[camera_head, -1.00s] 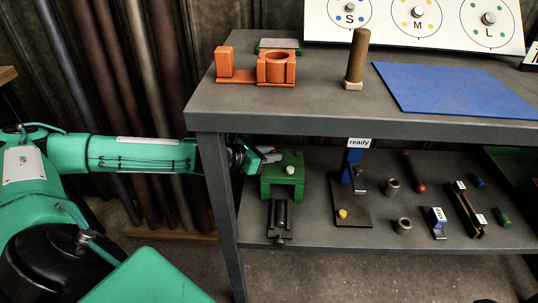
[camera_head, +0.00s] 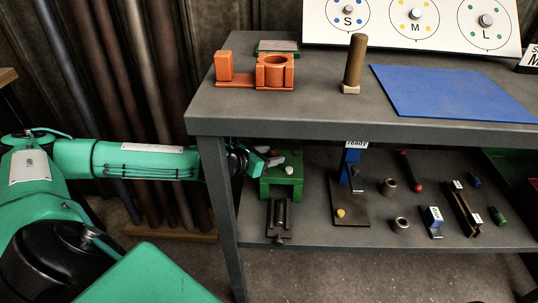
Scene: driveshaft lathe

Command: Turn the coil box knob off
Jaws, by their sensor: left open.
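A green box with a white knob (camera_head: 289,169) on it sits at the left of the lower shelf; I take this green box (camera_head: 283,187) to be the coil box. My left gripper (camera_head: 274,157) is open at the box's upper left, its fingers close beside the knob. I cannot tell whether they touch it. The knob's setting is too small to read. Part of my left gripper and wrist is hidden by the table leg and the upper top's edge. My right gripper is not in view.
The upper tabletop (camera_head: 330,112) overhangs the box, and a table leg (camera_head: 222,215) stands left of it. A dark slide-like part (camera_head: 279,222) lies in front. A blue upright marked "ready" (camera_head: 350,165) stands to the right, with several small parts beyond.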

